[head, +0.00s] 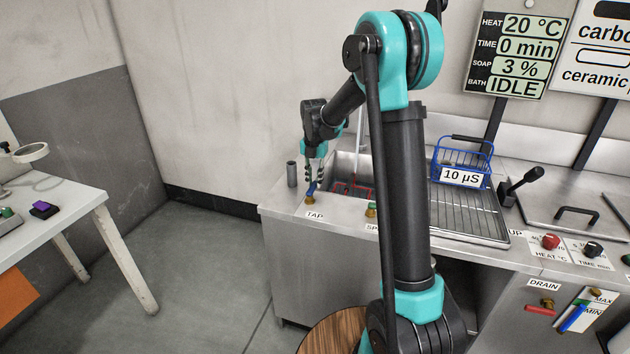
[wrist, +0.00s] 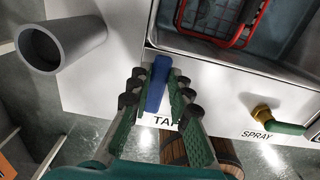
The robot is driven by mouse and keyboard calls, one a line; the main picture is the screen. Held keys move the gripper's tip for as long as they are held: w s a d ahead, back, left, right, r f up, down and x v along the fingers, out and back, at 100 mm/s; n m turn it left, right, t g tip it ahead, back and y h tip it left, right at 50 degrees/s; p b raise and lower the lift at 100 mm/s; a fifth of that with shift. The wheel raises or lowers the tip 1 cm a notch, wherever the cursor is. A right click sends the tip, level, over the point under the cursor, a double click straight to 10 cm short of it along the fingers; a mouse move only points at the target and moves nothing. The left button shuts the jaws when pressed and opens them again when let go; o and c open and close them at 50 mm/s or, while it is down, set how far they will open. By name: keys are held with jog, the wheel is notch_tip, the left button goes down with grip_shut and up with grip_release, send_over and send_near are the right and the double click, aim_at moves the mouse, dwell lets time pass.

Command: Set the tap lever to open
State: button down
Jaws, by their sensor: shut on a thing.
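The tap lever (head: 312,188) is a small blue handle on a brass base, on the counter above the TAP label (head: 315,215). In the wrist view the blue lever (wrist: 157,84) stands between the fingers of my gripper (wrist: 158,92), pointing away toward the sink. My gripper (head: 316,174) comes down on it from above in the head view and is shut on it. The fingers hide the lever's lower part and its base in the wrist view. Part of the TAP label is covered by a finger there.
A grey cylinder (wrist: 62,47) stands left of the lever. The sink (head: 345,170) with a red basket (wrist: 222,18) lies behind. The green SPRAY lever (wrist: 285,127) is to the right. A blue basket (head: 462,160) stands on the drainboard. A white table (head: 60,195) is at left.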

aim_at(314, 184)
jog(key=c, duration=1.4)
grip_release()
notch_tip(314, 184, up, 12)
jog(key=s+d+f+m+t, duration=0.1)
jog(key=s+d+f+m, duration=0.3)
jog(key=s+m, duration=0.6)
jog(key=s+d+f+m+t, duration=0.1)
jog(key=s+d+f+m, duration=0.3)
jog(key=s+m, duration=0.7)
jog(key=s+d+f+m+t, duration=0.2)
jog(key=s+d+f+m, duration=0.2)
jog(key=s+f+m, duration=0.3)
jog(key=s+m, duration=0.3)
jog(key=shift+s+d+f+m, duration=0.2)
jog(key=shift+d+m, duration=0.1)
jog(key=shift+d, duration=0.1)
